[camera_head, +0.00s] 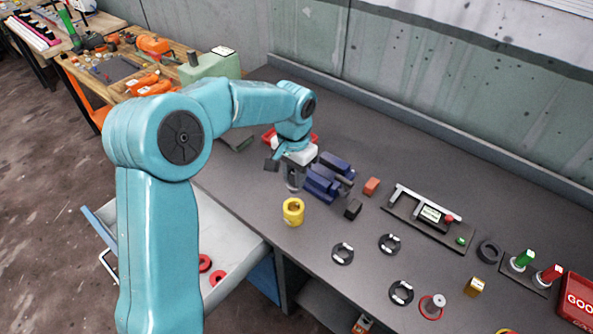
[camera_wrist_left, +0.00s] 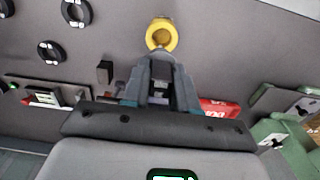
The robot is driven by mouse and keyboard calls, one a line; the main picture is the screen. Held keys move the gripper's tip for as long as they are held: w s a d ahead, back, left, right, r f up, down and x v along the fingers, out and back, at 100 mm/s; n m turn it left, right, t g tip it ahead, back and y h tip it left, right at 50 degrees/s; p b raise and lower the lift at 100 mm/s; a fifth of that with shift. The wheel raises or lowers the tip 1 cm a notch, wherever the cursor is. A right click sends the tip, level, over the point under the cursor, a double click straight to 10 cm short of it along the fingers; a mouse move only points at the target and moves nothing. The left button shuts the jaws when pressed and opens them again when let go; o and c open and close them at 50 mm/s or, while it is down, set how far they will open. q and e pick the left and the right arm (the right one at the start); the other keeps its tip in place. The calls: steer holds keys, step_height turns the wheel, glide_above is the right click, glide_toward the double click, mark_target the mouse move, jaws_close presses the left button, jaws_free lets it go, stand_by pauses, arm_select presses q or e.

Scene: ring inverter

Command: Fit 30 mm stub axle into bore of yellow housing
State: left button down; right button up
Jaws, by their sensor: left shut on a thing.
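The yellow housing (camera_head: 293,215) stands upright on the grey bench, its round bore facing up. It also shows in the left wrist view (camera_wrist_left: 151,36), just beyond my fingertips. My left gripper (camera_head: 293,176) is shut on a small grey piece that looks like the stub axle (camera_head: 293,184). It hangs behind the housing in the head view, apart from it as far as I can tell. In the left wrist view my gripper's fingers (camera_wrist_left: 160,62) are close together and mostly hide what they hold. My right gripper is in neither view.
A blue vise (camera_head: 322,186) stands right of my left gripper, with a black block (camera_head: 353,209) and an orange-red block (camera_head: 372,186) nearby. Black rings (camera_head: 343,254) lie in front. An open drawer (camera_head: 236,259) juts out below the bench edge. A red box (camera_wrist_left: 220,108) lies behind the gripper.

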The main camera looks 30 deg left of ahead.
mark_target(293, 190)
arm_select(q)
steer(key=shift+s+a, duration=0.2)
steer(key=shift+s, duration=0.05)
steer(key=shift+a, duration=0.1)
steer(key=shift+w+d+f, duration=0.2)
steer(key=shift+w+f, duration=0.05)
steer(key=shift+w, duration=0.1)
steer(key=shift+f+b, duration=0.2)
steer(key=shift+b, duration=0.1)
steer(key=shift+s+a+f+b, duration=0.15)
steer(key=shift+s+f+b, duration=0.3)
steer(key=shift+f+b, duration=0.1)
steer(key=f+b, duration=0.2)
steer(key=f, duration=0.1)
steer(key=shift+w, duration=0.4)
steer(key=shift+f, duration=0.25)
steer(key=shift+s+f+b, duration=0.15)
steer(key=shift+s+b, duration=0.15)
steer(key=shift+b, duration=0.1)
steer(key=shift+w, duration=0.15)
